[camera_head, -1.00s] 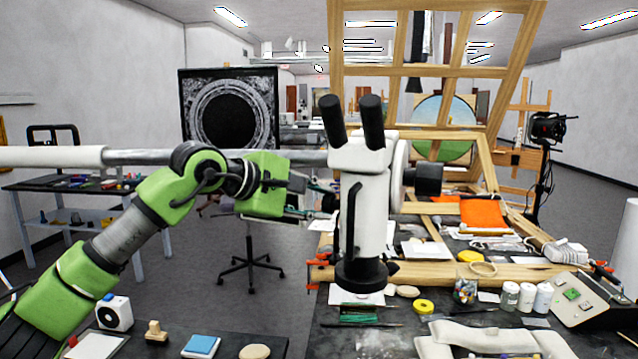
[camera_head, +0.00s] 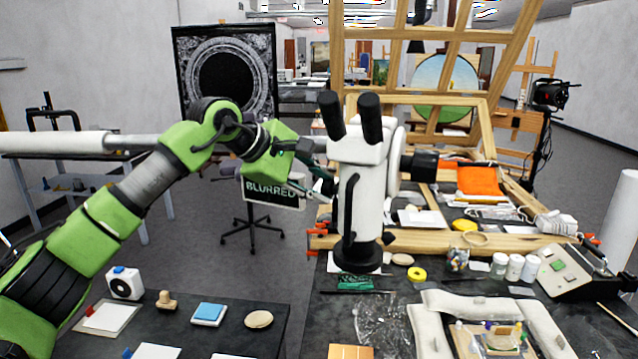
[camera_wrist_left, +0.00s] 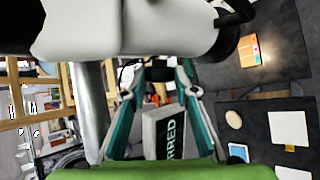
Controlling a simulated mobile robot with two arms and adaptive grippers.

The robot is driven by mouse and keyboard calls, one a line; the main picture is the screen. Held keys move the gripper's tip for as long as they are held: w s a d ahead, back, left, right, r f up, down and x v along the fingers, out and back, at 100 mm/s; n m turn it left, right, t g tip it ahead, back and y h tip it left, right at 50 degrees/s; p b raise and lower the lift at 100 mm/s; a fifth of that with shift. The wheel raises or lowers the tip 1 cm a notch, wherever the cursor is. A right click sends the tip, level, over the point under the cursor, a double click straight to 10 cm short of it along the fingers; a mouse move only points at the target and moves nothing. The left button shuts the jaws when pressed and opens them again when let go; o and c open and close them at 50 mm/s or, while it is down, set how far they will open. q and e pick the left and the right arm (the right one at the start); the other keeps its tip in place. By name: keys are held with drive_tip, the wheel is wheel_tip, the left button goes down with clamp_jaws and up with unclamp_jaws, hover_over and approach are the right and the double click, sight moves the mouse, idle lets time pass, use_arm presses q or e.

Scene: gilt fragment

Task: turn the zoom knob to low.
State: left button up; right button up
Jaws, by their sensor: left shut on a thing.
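A white microscope (camera_head: 361,195) with two black eyepieces and a black base stands upright on the bench. A large dark knob (camera_head: 424,163) sticks out on its right side. My left gripper (camera_head: 322,180) reaches in at its left side. In the left wrist view, the teal fingers of my left gripper (camera_wrist_left: 160,72) close around a dark knob-like part (camera_wrist_left: 158,72) under the white microscope body (camera_wrist_left: 125,28). I take this as the zoom knob; its marking is hidden. A sign reading BLURRED (camera_head: 272,192) shows below the gripper. My right gripper is out of view.
A wooden frame (camera_head: 440,242) lies behind the microscope. Bottles (camera_head: 514,267), a yellow tape roll (camera_head: 416,274) and white padded cushions (camera_head: 429,329) crowd the bench. A lower dark table (camera_head: 235,315) at left holds small items.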

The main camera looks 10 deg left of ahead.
use_arm(q)
drive_tip(key=o, duration=1.1)
drive_tip(key=v, duration=1.2)
drive_tip(key=shift+c, duration=0.2)
